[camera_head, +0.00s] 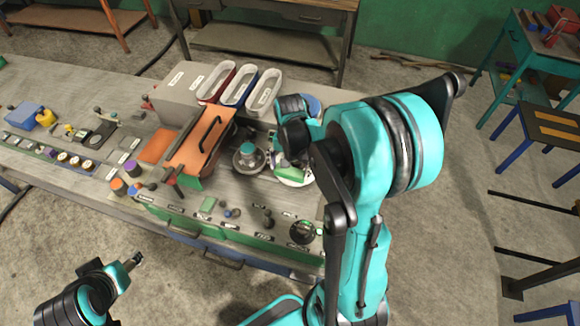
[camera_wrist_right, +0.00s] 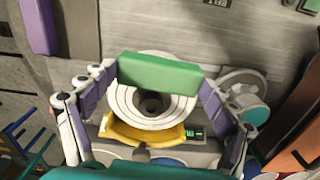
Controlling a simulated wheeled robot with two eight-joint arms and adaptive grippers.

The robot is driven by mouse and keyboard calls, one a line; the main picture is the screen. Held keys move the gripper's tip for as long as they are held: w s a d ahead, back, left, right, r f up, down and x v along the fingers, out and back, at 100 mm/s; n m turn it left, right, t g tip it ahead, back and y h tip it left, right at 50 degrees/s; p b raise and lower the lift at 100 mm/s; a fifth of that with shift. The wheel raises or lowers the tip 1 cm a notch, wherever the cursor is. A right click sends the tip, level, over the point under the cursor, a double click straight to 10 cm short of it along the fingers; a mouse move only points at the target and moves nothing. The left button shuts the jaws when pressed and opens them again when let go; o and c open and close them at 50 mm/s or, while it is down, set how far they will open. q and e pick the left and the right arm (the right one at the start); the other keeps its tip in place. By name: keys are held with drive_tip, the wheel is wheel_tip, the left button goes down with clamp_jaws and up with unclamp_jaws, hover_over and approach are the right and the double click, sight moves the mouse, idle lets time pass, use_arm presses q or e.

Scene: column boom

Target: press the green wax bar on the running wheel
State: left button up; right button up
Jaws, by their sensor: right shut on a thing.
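In the right wrist view, my right gripper (camera_wrist_right: 160,80) is shut on the green wax bar (camera_wrist_right: 158,73), its fingers at the bar's two ends. The bar lies across the upper part of a white ringed wheel (camera_wrist_right: 152,121) with a dark centre. I cannot tell whether bar and wheel touch or whether the wheel turns. In the head view, the bar (camera_head: 290,174) shows over the wheel (camera_head: 297,184), which my right arm partly hides. My left gripper (camera_head: 136,258) is at the lower left, away from the bench; its jaw opening is too small to judge.
Beside the wheel is a teal knob on a round grey base (camera_head: 248,158). An orange lid with a black handle (camera_head: 203,150) stands left of it. Three bins (camera_head: 240,86) line the bench's back. Several small parts lie on the bench's left; the floor in front is clear.

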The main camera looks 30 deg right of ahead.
drive_tip(key=shift+f+b, duration=0.65)
idle(1.9)
drive_tip(key=shift+r, duration=0.15)
idle(1.7)
wheel_tip(320, 180, up, 8)
drive_tip(key=p, duration=0.6)
idle(0.6)
